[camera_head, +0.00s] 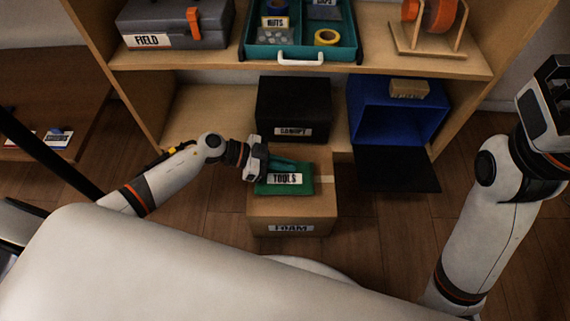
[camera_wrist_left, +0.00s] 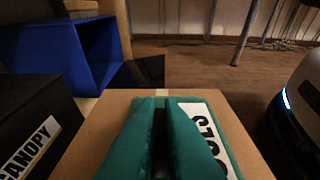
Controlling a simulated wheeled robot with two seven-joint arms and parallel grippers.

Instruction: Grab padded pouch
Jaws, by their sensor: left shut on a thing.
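The padded pouch (camera_head: 285,186) is green with a white TOOLS label and lies on top of a cardboard box (camera_head: 260,210) labelled FOAM. My left gripper (camera_head: 266,166) is over the pouch's far left part and is shut on it. The pouch still appears to rest on the box.
Behind the box, a black CANOPY box (camera_head: 293,100) and an open blue bin (camera_head: 395,115) stand on the lower shelf. The upper shelf (camera_head: 400,62) holds a FIELD case (camera_head: 175,22), a teal tray (camera_head: 300,50) and an orange reel (camera_head: 436,15).

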